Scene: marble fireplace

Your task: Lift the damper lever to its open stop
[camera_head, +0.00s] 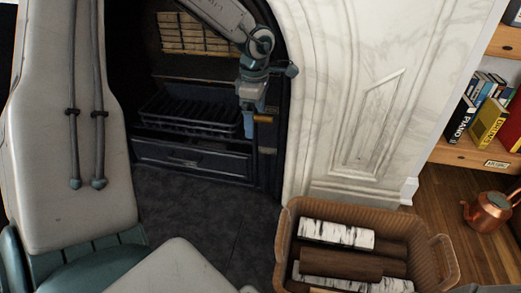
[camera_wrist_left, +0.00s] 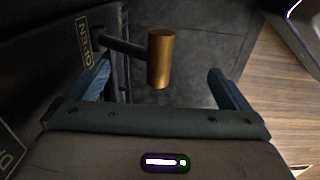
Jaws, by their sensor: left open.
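The damper lever has a brass cylindrical handle (camera_wrist_left: 160,58) on a dark shaft (camera_wrist_left: 122,46), which comes out of the dark fireplace front. In the head view a small brass part of the handle (camera_head: 263,118) shows beside my left gripper (camera_head: 252,108). In the left wrist view my left gripper (camera_wrist_left: 158,84) is open, with one blue finger on each side of the handle. I see a gap between the handle and the right finger; the left finger is near the shaft. My right gripper is not in view.
A black grate (camera_head: 190,115) sits in the firebox, within a white marble surround (camera_head: 345,90). A wicker basket (camera_head: 285,245) of logs stands in front. A copper kettle (camera_head: 487,212) and a bookshelf (camera_head: 470,152) are at the right. The dark hearth (camera_head: 185,215) is clear.

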